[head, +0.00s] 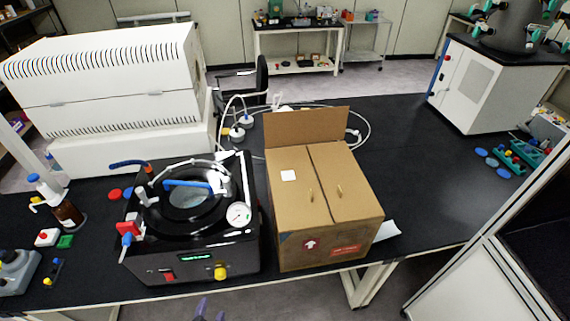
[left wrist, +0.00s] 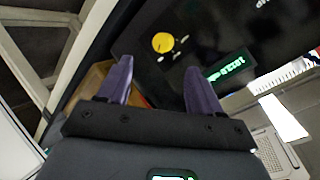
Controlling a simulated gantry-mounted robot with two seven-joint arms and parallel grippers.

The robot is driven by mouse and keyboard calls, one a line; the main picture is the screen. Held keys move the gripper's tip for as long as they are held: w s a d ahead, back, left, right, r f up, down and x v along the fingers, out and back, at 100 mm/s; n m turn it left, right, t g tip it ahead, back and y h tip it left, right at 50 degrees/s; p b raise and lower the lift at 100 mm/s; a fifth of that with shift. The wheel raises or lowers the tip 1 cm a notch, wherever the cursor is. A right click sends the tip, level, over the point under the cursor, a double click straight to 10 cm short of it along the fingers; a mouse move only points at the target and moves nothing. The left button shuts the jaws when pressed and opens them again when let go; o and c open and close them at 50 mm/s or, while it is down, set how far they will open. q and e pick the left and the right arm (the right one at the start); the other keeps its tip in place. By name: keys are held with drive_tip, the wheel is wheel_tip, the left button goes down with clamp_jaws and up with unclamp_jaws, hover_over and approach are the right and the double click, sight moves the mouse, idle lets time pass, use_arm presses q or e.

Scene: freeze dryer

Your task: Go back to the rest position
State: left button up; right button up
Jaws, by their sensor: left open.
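My left gripper (head: 209,312) shows only as purple fingertips at the bottom edge of the head view, in front of the table. In the left wrist view its two purple fingers (left wrist: 160,78) are apart with nothing between them. Beyond them is the dark front panel of the freeze dryer (left wrist: 215,35), with a yellow knob and a green display. In the head view the black freeze dryer (head: 165,268) stands on the table, with a round clear-topped chamber, a gauge and a blue-handled part on top. My right gripper is not in view.
A cardboard box (head: 325,225) stands right of the freeze dryer near the front table edge. A large white machine (head: 110,90) is behind left. Bottles and small items (head: 68,213) lie at the left. The black table (head: 425,185) is largely clear at the right.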

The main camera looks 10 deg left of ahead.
use_arm(q)
drive_tip(key=s+d+r+n+g+h, duration=0.1)
drive_tip(key=s+d+r+g+h, duration=0.15)
drive_tip(key=r, duration=0.25)
drive_tip(key=s+d+r+n+g+h, duration=0.1)
drive_tip(key=d+r+n+g+h, duration=0.15)
drive_tip(key=r, duration=0.35)
drive_tip(key=s+d+n+g, duration=0.1)
drive_tip(key=s+n+g, duration=0.1)
drive_tip(key=s+g, duration=0.35)
wheel_tip(320, 180, up, 12)
drive_tip(key=s+t+p, duration=0.1)
drive_tip(key=t+p, duration=0.1)
drive_tip(key=p, duration=1)
drive_tip(key=shift+s+r+y, duration=0.25)
drive_tip(key=shift+y, duration=0.05)
drive_tip(key=shift+d, duration=0.1)
